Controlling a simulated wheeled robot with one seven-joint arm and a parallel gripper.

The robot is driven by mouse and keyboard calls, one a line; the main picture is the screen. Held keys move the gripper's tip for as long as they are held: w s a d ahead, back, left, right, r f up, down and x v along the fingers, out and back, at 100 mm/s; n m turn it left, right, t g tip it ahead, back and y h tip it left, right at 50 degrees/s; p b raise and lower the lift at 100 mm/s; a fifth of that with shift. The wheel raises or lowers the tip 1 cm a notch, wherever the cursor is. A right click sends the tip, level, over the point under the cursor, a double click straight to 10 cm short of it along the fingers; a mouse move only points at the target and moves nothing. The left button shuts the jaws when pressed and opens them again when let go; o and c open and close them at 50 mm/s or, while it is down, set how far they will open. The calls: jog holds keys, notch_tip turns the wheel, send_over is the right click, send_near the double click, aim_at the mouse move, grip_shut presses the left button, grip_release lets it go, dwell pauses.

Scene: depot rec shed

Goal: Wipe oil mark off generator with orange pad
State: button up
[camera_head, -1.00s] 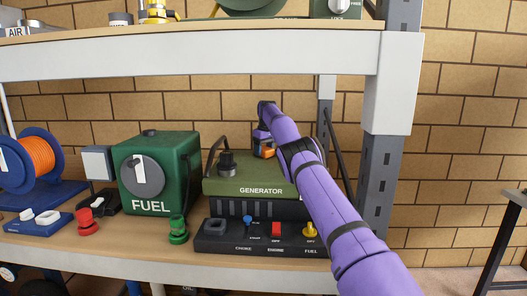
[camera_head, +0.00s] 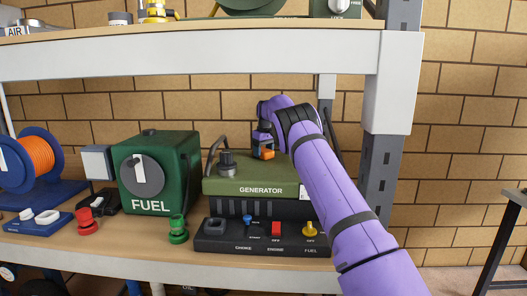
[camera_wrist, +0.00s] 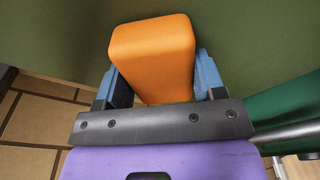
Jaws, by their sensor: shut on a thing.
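The green generator (camera_head: 250,187) stands on the shelf, with a black cap and a handle on its left side. My gripper (camera_head: 264,146) is over the generator's top, shut on the orange pad (camera_head: 266,154). In the wrist view the orange pad (camera_wrist: 153,55) sits between the two blue-grey fingers of my gripper (camera_wrist: 155,85), in front of the generator's green top (camera_wrist: 250,45). I cannot tell whether the pad touches the surface. No oil mark can be made out; my arm and the pad hide part of the top.
A green fuel can (camera_head: 158,172) stands left of the generator. A black control panel (camera_head: 262,237) lies in front of it. The upper shelf (camera_head: 190,57) and a grey post (camera_head: 382,160) bound the space above and right. A brick wall is behind.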

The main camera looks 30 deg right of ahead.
aim_at(263, 152)
jog(key=shift+s+a, duration=0.6)
jog(key=shift+s, duration=0.25)
jog(key=shift+s+a+f, duration=0.25)
jog(key=shift+s+a, duration=0.2)
jog(key=shift+s, duration=0.2)
jog(key=shift+r, duration=3.1)
jog(key=shift+r, duration=1.55)
